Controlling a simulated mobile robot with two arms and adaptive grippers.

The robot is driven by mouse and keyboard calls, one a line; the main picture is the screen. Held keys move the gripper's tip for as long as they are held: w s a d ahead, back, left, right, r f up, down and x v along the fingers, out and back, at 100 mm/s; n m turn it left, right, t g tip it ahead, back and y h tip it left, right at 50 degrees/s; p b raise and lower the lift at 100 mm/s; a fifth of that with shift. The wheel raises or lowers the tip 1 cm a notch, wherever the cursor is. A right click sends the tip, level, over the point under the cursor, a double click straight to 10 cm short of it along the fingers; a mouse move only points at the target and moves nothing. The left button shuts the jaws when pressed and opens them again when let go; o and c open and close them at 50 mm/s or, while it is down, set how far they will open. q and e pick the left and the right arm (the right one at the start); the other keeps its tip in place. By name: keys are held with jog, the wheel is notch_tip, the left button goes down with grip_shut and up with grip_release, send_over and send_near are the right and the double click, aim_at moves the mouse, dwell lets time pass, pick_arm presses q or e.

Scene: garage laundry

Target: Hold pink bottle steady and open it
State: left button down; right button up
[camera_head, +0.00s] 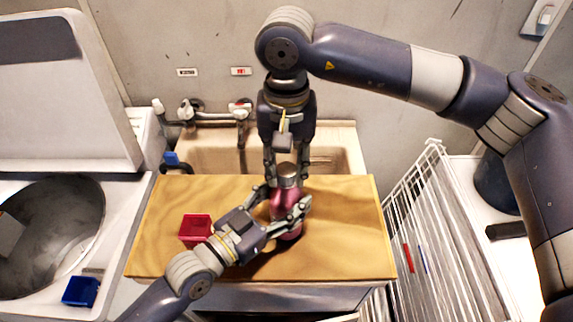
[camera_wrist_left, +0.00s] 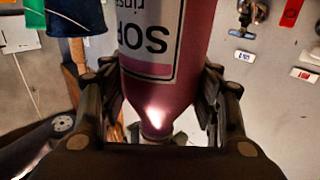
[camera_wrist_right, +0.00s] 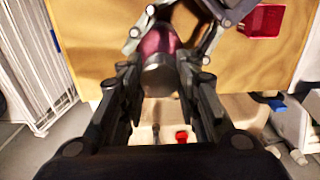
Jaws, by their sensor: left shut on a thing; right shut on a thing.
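The pink bottle (camera_head: 288,229) is upright over the wooden board, with its grey cap (camera_head: 287,170) on top. I cannot tell whether its base touches the board. My left gripper (camera_head: 284,201) comes in from the lower left and is shut on the bottle's body. In the left wrist view the bottle (camera_wrist_left: 160,75) fills the space between the fingers, with its label upside down. My right gripper (camera_head: 287,174) points down from above and is shut on the cap. In the right wrist view the grey cap (camera_wrist_right: 160,77) sits between its fingers.
A small red box (camera_head: 194,228) stands on the wooden board (camera_head: 345,240), left of the bottle. A sink with a tap (camera_head: 240,112) lies behind the board. A white wire rack (camera_head: 425,235) is at the right. An open washer with a blue box (camera_head: 80,291) is at the left.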

aim_at(287, 169)
jog(key=n, duration=0.4)
jog(key=shift+r, duration=0.2)
dwell(0.5)
jog(key=shift+r, duration=0.9)
jog(key=shift+r, duration=0.15)
jog(key=shift+r, duration=1.85)
pick_arm(q)
jog(key=shift+c, duration=2.4)
grip_release()
jog(key=shift+s+a, duration=0.1)
